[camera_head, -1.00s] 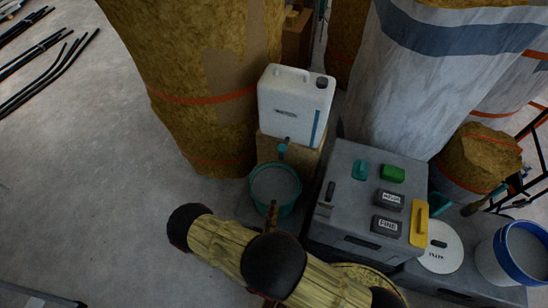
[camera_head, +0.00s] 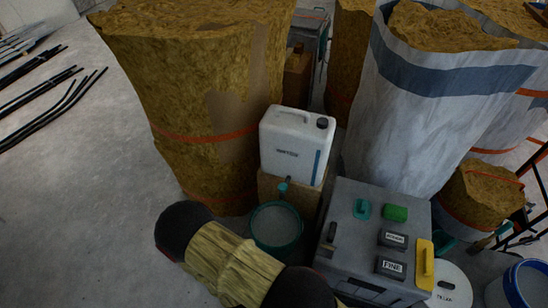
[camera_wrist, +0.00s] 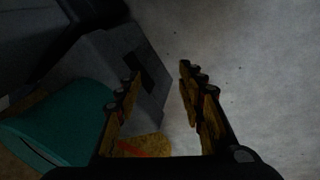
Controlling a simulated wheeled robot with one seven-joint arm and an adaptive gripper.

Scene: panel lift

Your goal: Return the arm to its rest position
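My gripper (camera_wrist: 160,75) shows in the wrist view with its two yellow-brown fingers apart and nothing between them. Behind the fingers lie a grey block-like surface (camera_wrist: 120,60) and bare grey floor (camera_wrist: 240,60). My arm (camera_head: 225,262), with a yellow fibrous-looking cover and black joints, enters at the bottom of the head view, in front of the bucket and grey case. My gripper does not show in the head view.
A teal bucket (camera_head: 277,228) stands beside my arm, below a white canister (camera_head: 293,145) on a box. A grey case (camera_head: 360,235) carries labelled blocks. Tall insulation rolls (camera_head: 200,105) stand behind. A teal object (camera_wrist: 60,130) is near my gripper.

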